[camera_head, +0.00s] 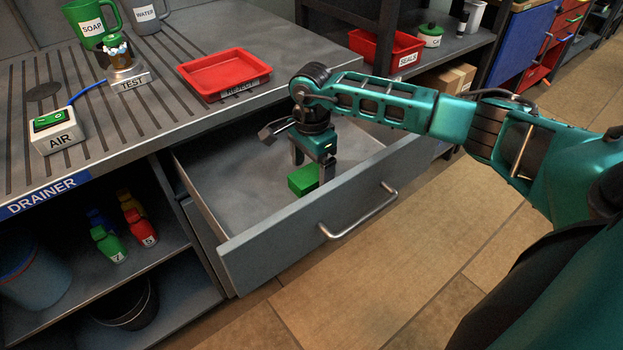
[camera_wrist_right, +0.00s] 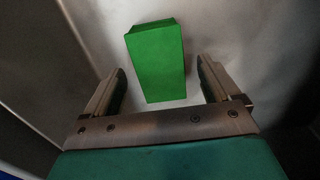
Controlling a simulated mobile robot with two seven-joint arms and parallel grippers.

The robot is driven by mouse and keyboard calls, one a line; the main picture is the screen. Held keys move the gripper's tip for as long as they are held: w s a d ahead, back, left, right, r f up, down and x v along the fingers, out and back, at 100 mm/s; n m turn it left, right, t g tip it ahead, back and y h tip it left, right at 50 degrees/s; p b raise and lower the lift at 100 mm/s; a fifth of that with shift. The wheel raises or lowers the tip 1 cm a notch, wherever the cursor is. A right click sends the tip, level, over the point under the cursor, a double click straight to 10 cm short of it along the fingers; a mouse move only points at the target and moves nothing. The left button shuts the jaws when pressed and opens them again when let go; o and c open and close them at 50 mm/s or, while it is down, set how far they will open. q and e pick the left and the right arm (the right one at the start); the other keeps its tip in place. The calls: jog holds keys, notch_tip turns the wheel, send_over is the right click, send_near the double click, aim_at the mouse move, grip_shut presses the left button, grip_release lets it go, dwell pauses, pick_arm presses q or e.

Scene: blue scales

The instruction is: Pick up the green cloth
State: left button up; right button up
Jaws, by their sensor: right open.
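The green cloth (camera_head: 303,180) looks like a small folded green block. It lies on the floor of the open drawer (camera_head: 235,190), near the drawer's front. My right gripper (camera_head: 311,165) reaches down into the drawer at the cloth. In the right wrist view the cloth (camera_wrist_right: 156,60) shows between and just beyond the two open fingers (camera_wrist_right: 160,92), with a gap on each side. The fingers are not closed on it. Part of the cloth is hidden behind a finger in the head view. My left gripper is not in view.
The drawer front with its handle (camera_head: 358,213) stands out over the floor. On the counter are a red tray (camera_head: 222,73), the TEST stand (camera_head: 124,77) and the AIR switch box (camera_head: 57,132). Several coloured bottles (camera_head: 110,243) stand on the shelf at left. The rest of the drawer is clear.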

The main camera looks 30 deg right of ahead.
notch_tip(320, 180, down, 2)
jog(key=shift+f, duration=0.1)
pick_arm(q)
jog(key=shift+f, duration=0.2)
pick_arm(e)
jog(key=shift+c, duration=0.4)
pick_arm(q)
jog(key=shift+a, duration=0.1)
pick_arm(e)
jog(key=c, duration=1)
